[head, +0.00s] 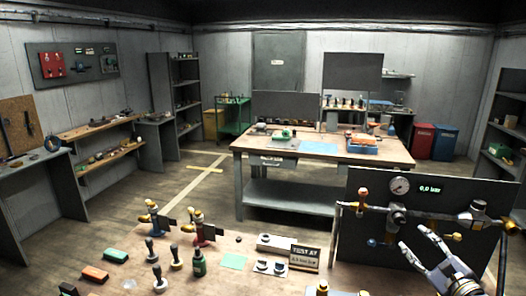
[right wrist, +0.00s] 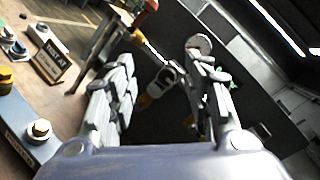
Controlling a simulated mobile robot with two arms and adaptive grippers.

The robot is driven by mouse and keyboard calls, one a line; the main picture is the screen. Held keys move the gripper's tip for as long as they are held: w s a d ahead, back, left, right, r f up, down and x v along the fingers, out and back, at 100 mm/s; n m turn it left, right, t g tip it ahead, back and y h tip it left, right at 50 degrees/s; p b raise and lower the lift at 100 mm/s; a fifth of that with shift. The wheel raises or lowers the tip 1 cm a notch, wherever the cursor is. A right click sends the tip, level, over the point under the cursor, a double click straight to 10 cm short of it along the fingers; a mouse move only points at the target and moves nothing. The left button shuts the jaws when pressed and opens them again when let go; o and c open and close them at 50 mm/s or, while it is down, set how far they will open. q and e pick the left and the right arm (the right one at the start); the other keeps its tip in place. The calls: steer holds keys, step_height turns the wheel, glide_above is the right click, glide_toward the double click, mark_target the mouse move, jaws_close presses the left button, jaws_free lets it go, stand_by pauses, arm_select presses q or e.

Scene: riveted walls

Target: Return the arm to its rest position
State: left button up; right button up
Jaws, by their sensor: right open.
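My right gripper (head: 428,248) is at the lower right of the head view, in front of the dark test panel (head: 362,215). Its fingers are spread apart and nothing is between them. In the right wrist view the two fingers (right wrist: 160,95) stand apart, with the dark panel and a pipe fitting behind them. The panel bears a pressure gauge (head: 400,186), brass and grey pipework and a display reading 0,0 bar. My left gripper is not in view.
The near wooden bench (head: 225,285) holds stamps, a green bottle (head: 199,263), valve fittings and a small "TEST AT" sign (head: 305,256). The sign also shows in the right wrist view (right wrist: 47,55). A second workbench (head: 330,156) stands behind, with open floor to its left.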

steer(key=s+a+r+m+t+h, duration=0.35)
steer(key=s+a+m, duration=0.3)
steer(key=m, duration=0.95)
steer(key=s+a+f+m+g+h, duration=0.2)
steer(key=s+f+m+g+h, duration=0.3)
steer(key=s+f+m+g, duration=1.2)
steer(key=s+a+f+m+g+y, duration=0.1)
steer(key=s+a+f+m+y, duration=0.2)
steer(key=s+a+f+m, duration=0.3)
steer(key=s+a+f+m+y, duration=0.4)
steer(key=s+a+m, duration=0.1)
steer(key=s+a, duration=0.3)
step_height(320, 180, down, 30)
steer(key=s+g+b, duration=0.1)
steer(key=s+b, duration=0.1)
steer(key=b, duration=0.4)
steer(key=s+d+f+b, duration=0.2)
steer(key=s+f, duration=0.6)
steer(key=f, duration=0.3)
steer(key=s+d+f+g+b, duration=0.1)
steer(key=s+f+b, duration=0.2)
steer(key=s+f, duration=0.5)
step_height(320, 180, down, 3)
steer(key=shift+s+d+r, duration=0.1)
steer(key=shift+s+d, duration=0.15)
steer(key=shift+d, duration=0.1)
